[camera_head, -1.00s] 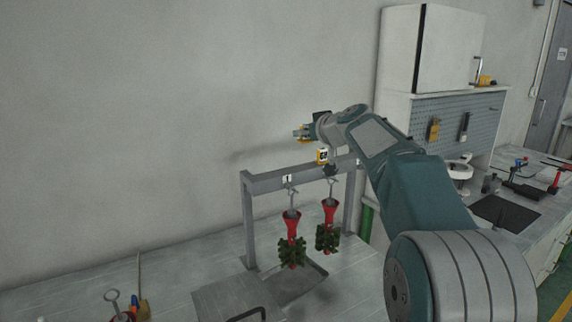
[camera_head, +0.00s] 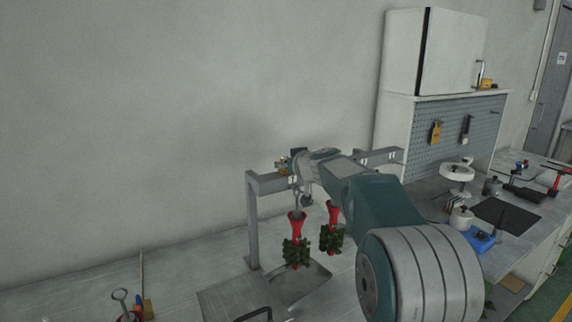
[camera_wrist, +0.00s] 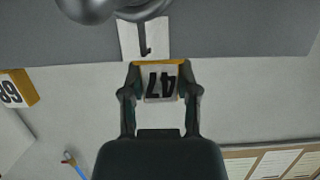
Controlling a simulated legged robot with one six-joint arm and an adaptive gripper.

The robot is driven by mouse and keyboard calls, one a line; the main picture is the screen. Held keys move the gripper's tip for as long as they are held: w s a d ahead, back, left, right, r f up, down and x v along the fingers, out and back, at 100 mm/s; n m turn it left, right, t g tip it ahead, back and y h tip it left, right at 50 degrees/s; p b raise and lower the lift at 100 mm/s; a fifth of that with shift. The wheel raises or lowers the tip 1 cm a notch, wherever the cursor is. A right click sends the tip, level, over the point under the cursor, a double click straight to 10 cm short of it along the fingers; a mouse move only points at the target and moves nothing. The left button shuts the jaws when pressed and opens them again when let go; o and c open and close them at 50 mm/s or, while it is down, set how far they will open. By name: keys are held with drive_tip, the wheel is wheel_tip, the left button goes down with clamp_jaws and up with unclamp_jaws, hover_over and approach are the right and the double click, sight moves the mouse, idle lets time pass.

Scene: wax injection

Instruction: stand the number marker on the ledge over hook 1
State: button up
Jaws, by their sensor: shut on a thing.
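In the wrist view my gripper (camera_wrist: 162,75) is shut on the number marker (camera_wrist: 163,86), a small white plate with a yellow edge and the number 47 upside down in the picture. Just beyond it is the grey rail (camera_wrist: 240,40) with a white plate marked 1 (camera_wrist: 133,36). The marker's yellow edge is close to the rail; I cannot tell if they touch. In the head view my gripper (camera_head: 283,164) is at the left end of the hook rail (camera_head: 266,186), and the marker is hardly visible there.
A red-cupped green wax tree (camera_head: 295,250) hangs at the rail's left end, another (camera_head: 331,237) beside it. Another yellow-edged marker (camera_wrist: 18,89) stands left in the wrist view. A metal tray (camera_head: 225,297) is below. The wall is close behind the rail.

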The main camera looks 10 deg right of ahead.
drive_tip(key=o, duration=0.8)
drive_tip(key=shift+d+f, duration=0.1)
drive_tip(key=shift+d, duration=0.15)
drive_tip(key=shift+c, duration=0.2)
drive_tip(key=shift+o, duration=1.1)
drive_tip(key=shift+d, duration=0.25)
drive_tip(key=shift+a, duration=0.15)
drive_tip(key=shift+s, duration=0.1)
drive_tip(key=v, duration=1.2)
drive_tip(key=s+a+f+g, duration=0.25)
drive_tip(key=s+a, duration=0.35)
drive_tip(key=s, duration=0.5)
drive_tip(key=s+f+m+g+h, duration=0.1)
drive_tip(key=s+f, duration=0.3)
drive_tip(key=s, duration=0.4)
drive_tip(key=s+d+f+m+g+h, duration=0.1)
drive_tip(key=s+f+g+h, duration=0.1)
drive_tip(key=s+f, duration=0.3)
drive_tip(key=s+d+f+m+g+h, duration=0.1)
drive_tip(key=s+f, duration=0.4)
drive_tip(key=s, duration=0.8)
drive_tip(key=shift+m+g+h, duration=0.3)
drive_tip(key=shift+g, duration=0.55)
drive_tip(key=shift+r, duration=0.1)
